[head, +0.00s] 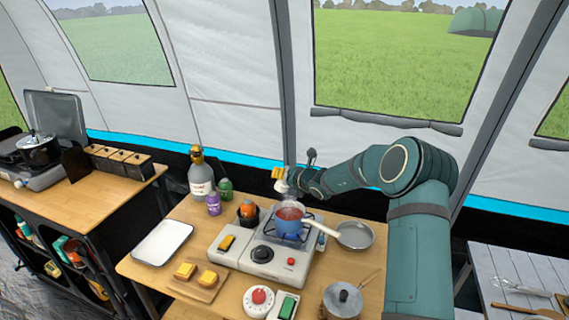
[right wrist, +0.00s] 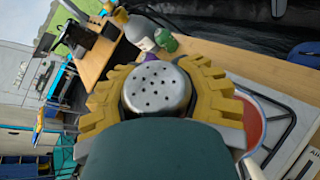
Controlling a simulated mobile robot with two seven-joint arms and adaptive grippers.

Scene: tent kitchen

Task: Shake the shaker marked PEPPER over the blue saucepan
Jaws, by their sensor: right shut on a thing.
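My right gripper (head: 279,176) is raised above the blue saucepan (head: 288,224), with its arm coming in from the right. In the right wrist view its yellow fingers (right wrist: 160,85) are shut around a shaker (right wrist: 157,88) with a silver, perforated cap. The label on the shaker is hidden, so I cannot read it. The saucepan sits on the lit burner of the camp stove and holds something red. Part of the saucepan also shows at the right of the wrist view (right wrist: 248,120). My left gripper is not in view.
The camp stove (head: 232,253) stands on a wooden table. A frying pan (head: 355,235) lies right of the saucepan. A purple bottle (head: 213,204), a green bottle (head: 226,190) and a large bottle (head: 202,178) stand behind left. A white tray (head: 162,243) is at left.

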